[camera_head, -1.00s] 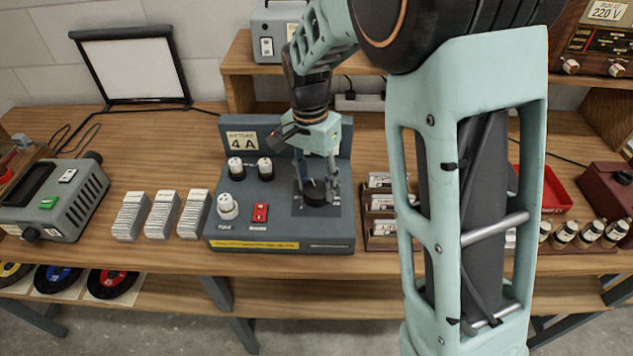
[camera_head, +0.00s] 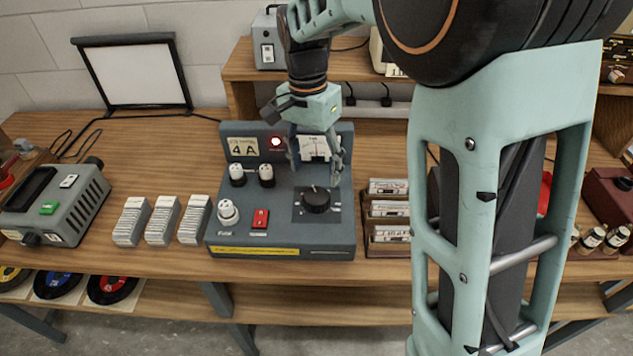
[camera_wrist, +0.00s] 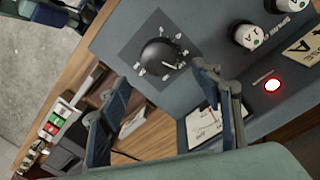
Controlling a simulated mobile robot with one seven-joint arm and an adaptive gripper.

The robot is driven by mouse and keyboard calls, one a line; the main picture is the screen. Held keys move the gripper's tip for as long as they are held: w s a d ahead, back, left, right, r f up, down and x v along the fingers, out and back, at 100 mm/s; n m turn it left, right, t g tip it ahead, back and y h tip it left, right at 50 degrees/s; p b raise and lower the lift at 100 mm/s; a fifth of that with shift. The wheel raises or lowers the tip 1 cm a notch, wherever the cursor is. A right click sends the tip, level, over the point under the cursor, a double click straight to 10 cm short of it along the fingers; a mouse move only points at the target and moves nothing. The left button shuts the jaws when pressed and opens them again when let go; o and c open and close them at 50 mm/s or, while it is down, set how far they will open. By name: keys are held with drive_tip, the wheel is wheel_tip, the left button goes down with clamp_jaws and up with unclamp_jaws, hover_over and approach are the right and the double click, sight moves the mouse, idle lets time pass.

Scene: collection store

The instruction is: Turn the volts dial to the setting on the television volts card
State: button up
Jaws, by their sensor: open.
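The volts dial is a black round knob (camera_head: 316,199) with a pale pointer line, on a dark square plate at the right of a grey-blue control panel (camera_head: 225,240). In the wrist view the dial (camera_wrist: 158,54) shows clear, with pale marks around it. My gripper (camera_head: 320,170) is open and empty, above and behind the dial, in front of the white meter (camera_head: 314,146). Its fingers (camera_wrist: 165,110) are apart and do not touch the dial. A card reading "4 A" (camera_head: 244,147) is on the panel's upright back. I cannot make out a television volts card.
A red light (camera_head: 277,142) glows on the panel, which also has white knobs and a red switch (camera_head: 261,218). A wooden card rack (camera_head: 370,246) stands close to its right, with several white card stacks to its left. A shelf (camera_head: 237,71) is behind.

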wheel_tip(320, 180, up, 5)
drive_tip(key=shift+w+a+r, duration=0.1)
drive_tip(key=shift+w+a, duration=0.05)
drive_tip(key=shift+r, duration=0.1)
idle(0.4)
